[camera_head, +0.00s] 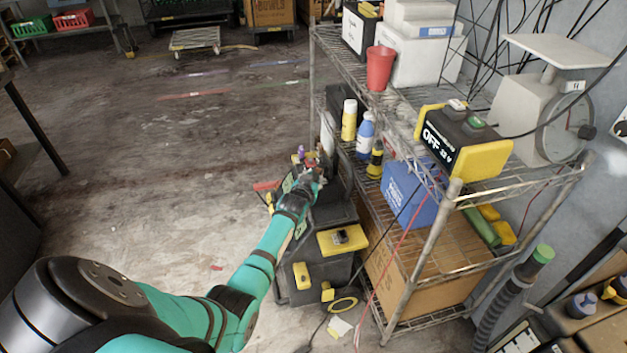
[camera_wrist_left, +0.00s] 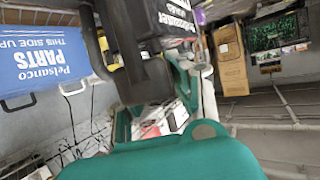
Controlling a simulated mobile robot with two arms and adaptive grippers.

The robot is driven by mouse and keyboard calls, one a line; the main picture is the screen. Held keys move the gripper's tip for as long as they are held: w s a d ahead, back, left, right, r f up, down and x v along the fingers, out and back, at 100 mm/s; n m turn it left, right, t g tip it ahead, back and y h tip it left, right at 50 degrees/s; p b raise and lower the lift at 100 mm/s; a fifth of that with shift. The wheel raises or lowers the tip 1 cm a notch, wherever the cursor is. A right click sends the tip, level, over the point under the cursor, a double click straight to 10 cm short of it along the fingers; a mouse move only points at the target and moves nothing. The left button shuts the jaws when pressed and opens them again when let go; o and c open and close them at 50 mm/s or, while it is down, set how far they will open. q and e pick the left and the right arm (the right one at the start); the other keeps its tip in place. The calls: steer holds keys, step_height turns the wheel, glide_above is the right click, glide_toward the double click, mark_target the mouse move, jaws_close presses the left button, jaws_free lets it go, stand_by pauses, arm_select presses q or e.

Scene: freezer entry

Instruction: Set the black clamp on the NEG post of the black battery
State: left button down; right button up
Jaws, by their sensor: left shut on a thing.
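My left gripper (camera_head: 313,182) is at the upper part of a black machine (camera_head: 318,278) on the floor, beside the wire shelf. It is shut on a dark thing that I take to be the black clamp, mostly hidden by the fingers. In the left wrist view my teal gripper (camera_wrist_left: 165,118) is close to a black body with white lettering (camera_wrist_left: 160,70). I cannot make out the black battery or its NEG post clearly; the arm covers that area. A red-handled thing (camera_head: 265,186) shows just left of the gripper. My right gripper is out of view.
A wire shelf (camera_head: 440,240) stands close on the right, with a blue box (camera_head: 408,190), bottles and a yellow-black unit (camera_head: 462,142). Red and black cables hang down its front.

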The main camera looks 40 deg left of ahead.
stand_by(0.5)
arm_select(q)
steer(key=shift+f+b, duration=1.1)
steer(key=shift+f, duration=0.25)
steer(key=c, duration=1.1)
jaws_free()
steer(key=shift+o, duration=0.2)
steer(key=v, duration=1.2)
